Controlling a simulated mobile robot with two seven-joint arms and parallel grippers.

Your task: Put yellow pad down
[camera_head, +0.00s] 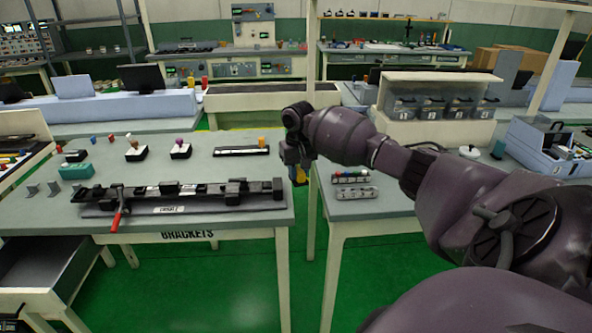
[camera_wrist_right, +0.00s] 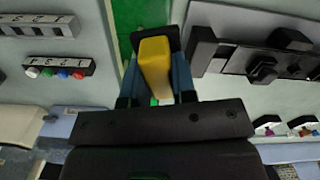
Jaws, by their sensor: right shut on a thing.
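The yellow pad (camera_head: 300,175) is held in my right gripper (camera_head: 295,163), over the gap between the left and right tables. In the right wrist view the yellow pad (camera_wrist_right: 154,62) stands between the blue fingers of my right gripper (camera_wrist_right: 157,85), which is shut on it. A black part shows around the pad's far end. Green floor shows past the pad, and nothing is seen touching it from below. My left gripper is not in the head view.
A long black fixture (camera_head: 205,198) with a red-handled lever (camera_head: 118,214) lies along the left table's front. Small coloured parts and a teal block (camera_head: 76,171) stand behind it. Two labelled racks (camera_head: 356,193) are on the right table. The left table's right side behind the fixture has free room.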

